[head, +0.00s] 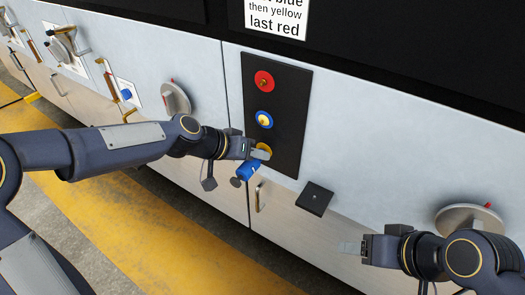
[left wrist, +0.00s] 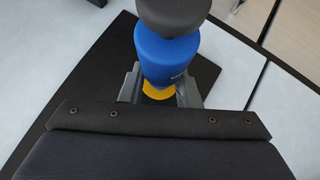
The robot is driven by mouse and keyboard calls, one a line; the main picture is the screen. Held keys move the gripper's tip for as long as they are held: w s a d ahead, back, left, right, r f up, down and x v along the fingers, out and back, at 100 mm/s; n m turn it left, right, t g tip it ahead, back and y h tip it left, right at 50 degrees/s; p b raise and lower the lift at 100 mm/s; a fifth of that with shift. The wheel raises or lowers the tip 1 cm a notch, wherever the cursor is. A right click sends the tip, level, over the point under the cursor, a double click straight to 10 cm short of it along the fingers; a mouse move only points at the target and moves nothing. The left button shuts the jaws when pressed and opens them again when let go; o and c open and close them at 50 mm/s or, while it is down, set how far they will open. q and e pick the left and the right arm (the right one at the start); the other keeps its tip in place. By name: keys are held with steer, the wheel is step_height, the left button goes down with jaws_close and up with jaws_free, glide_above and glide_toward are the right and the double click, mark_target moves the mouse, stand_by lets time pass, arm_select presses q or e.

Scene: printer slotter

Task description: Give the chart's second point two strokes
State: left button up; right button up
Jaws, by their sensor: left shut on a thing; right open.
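A black panel (head: 286,85) on the machine's front carries a red point (head: 264,81), a blue point (head: 264,119) and, lowest, a yellow point (head: 263,150) partly covered by my left gripper. My left gripper (head: 256,154) is shut on a blue tool (head: 248,171) with a dark grey end, right at the yellow point. In the left wrist view the blue tool (left wrist: 165,55) stands between the fingers (left wrist: 160,88), with yellow (left wrist: 158,92) below it; I cannot tell whether they touch. My right gripper (head: 352,248) is open and empty at lower right. A partly cut-off chart (head: 276,14) reads "blue, then yellow, last red".
A small black square block (head: 315,198) sticks out right of the panel's foot. A round grey knob (head: 469,219) is near my right arm, another (head: 175,98) left of the panel. A small brass handle (head: 260,198) sits below the tool. Yellow-marked floor (head: 150,215) lies in front.

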arm_select(q)
steer(key=shift+w, duration=0.1)
stand_by(0.6)
steer(key=o, duration=1)
steer(key=v, duration=0.8)
steer(key=shift+p, duration=0.4)
steer(key=s+a+f+n+t+y, duration=0.1)
steer(key=s+a+f+n+y, duration=0.15)
steer(key=s+a, duration=0.75)
steer(key=s+a+f+n+y, duration=0.1)
steer(key=s+a+n+y, duration=0.4)
steer(key=s, duration=0.9)
steer(key=r+p, duration=0.6)
steer(key=p, duration=0.1)
steer(key=r+h+p, duration=0.1)
steer(key=r+p, duration=0.5)
steer(key=r, duration=0.1)
steer(key=a+r+m+h+p, duration=0.1)
steer(key=r+p, duration=0.6)
steer(key=shift+a+r+p, duration=0.1)
steer(key=shift+r+p, duration=0.1)
steer(key=shift+p, duration=0.1)
